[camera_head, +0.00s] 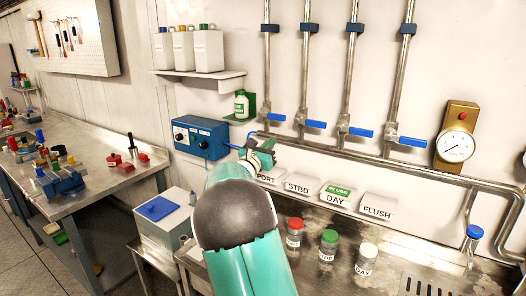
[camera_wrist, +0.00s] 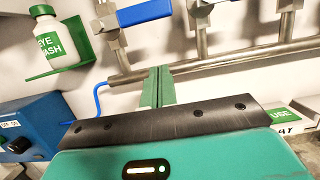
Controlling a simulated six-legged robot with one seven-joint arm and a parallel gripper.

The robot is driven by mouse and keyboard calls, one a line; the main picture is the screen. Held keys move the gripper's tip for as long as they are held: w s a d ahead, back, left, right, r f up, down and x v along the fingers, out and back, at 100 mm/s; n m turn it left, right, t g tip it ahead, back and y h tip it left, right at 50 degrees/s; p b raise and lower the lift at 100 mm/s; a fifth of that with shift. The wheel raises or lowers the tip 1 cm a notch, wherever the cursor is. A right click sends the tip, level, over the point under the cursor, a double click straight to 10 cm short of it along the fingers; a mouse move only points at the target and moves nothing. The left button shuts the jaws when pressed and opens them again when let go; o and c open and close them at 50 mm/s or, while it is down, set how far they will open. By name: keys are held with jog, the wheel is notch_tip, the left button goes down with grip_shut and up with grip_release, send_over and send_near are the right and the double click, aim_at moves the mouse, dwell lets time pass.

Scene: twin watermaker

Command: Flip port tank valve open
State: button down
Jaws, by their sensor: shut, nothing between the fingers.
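Several valves with blue levers sit on vertical pipes above a horizontal manifold pipe. The leftmost valve, above the PORT label (camera_head: 265,178), has its blue lever (camera_head: 274,117) pointing sideways, across its pipe. That lever also shows at the top of the wrist view (camera_wrist: 145,12). The other levers (camera_head: 315,124) also lie crosswise. My gripper (camera_head: 268,150) is below the leftmost valve, near the manifold. In the wrist view its green fingers (camera_wrist: 158,85) are together, empty, and overlap the manifold pipe. They appear apart from the lever; contact with the pipe cannot be told.
A blue control box (camera_head: 201,137) and a green eye wash bracket (camera_head: 240,117) are left of the valves. A brass gauge (camera_head: 456,146) is at right. Label plates line the wall below, DAY (camera_head: 335,195) marked in use. Lidded jars (camera_head: 328,245) stand on the counter.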

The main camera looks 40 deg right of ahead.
aim_at(271, 116)
jog(key=d+r, duration=0.1)
jog(key=r, duration=0.2)
jog(key=w+d+r, duration=0.1)
jog(key=shift+d+r, duration=0.25)
jog(key=shift+d, duration=0.05)
